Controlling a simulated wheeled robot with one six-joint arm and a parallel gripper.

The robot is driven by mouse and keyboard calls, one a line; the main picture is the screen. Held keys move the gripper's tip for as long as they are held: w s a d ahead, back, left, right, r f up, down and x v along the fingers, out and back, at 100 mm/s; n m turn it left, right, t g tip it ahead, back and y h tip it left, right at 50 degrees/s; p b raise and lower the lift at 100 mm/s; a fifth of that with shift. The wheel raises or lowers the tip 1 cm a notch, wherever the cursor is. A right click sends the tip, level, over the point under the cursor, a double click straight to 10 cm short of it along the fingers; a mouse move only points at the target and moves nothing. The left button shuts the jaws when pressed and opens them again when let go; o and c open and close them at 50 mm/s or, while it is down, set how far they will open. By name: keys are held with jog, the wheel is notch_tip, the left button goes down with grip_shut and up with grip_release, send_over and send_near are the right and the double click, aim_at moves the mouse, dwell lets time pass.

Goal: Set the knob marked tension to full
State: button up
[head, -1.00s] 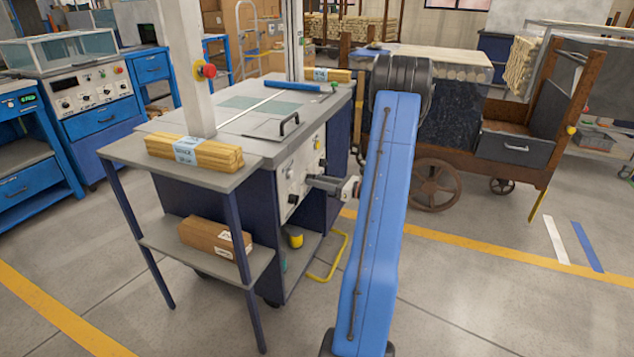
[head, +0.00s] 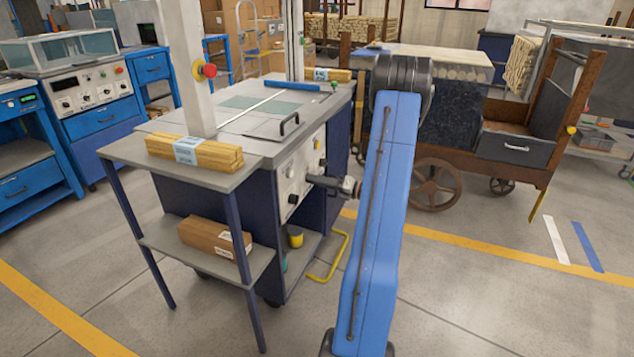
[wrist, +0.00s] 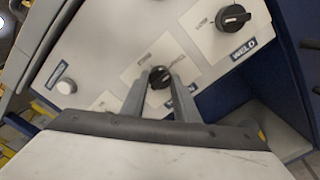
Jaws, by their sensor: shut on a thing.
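A black knob (wrist: 159,77) on a pale plate sits between the fingers of my gripper (wrist: 159,88) in the wrist view. My gripper is shut on this knob. A blue label (wrist: 184,94) beside it is partly covered by a finger, and I cannot read it. The knob's exact setting is too small to tell. In the head view my gripper (head: 312,180) reaches the front panel (head: 297,172) of the grey and blue machine, and the held knob is hidden there.
Another black knob (wrist: 233,18), labelled WELD, is to the right on the same panel. A white round button (wrist: 66,86) is to the left. A yellow floor bar (head: 330,262) lies below.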

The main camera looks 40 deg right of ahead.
jog(key=shift+f, duration=0.1)
dwell(0.5)
jog(key=o, duration=1.1)
jog(key=shift+c, duration=0.2)
jog(key=shift+s+d, duration=0.1)
jog(key=v, duration=1.7)
jog(key=shift+s+d, duration=0.1)
jog(key=shift+s, duration=0.05)
